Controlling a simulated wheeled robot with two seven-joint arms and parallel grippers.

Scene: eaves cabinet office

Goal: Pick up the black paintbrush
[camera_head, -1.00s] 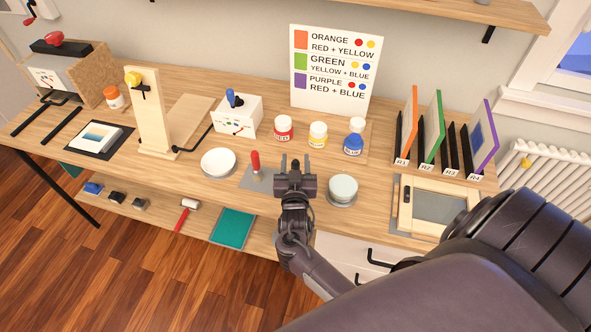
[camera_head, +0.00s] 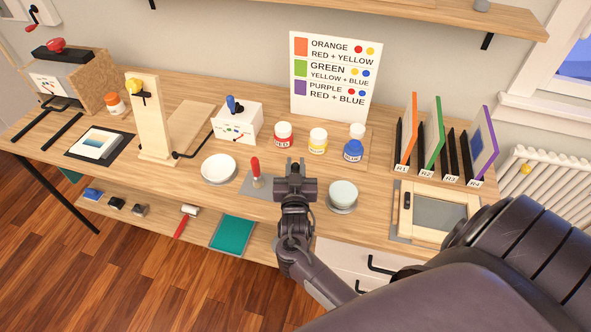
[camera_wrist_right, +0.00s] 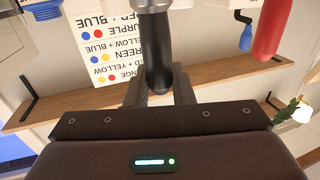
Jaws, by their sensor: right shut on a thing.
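The black paintbrush (camera_wrist_right: 156,50) shows in the right wrist view as a black handle with a silvery collar at the top edge of the picture. My right gripper (camera_wrist_right: 158,88) is shut on this handle, one finger on each side. In the head view, my right gripper (camera_head: 295,168) is over the front part of the table, between a red-handled tool and a pale cup. The paintbrush cannot be made out there, as the gripper covers it. My left gripper is in neither view.
The red-handled tool (camera_head: 255,170) stands close left of the gripper and the pale cup (camera_head: 343,192) stands close right. Behind are red (camera_head: 284,135), yellow (camera_head: 318,141) and blue (camera_head: 352,151) paint jars. A white bowl (camera_head: 218,168) stands further left.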

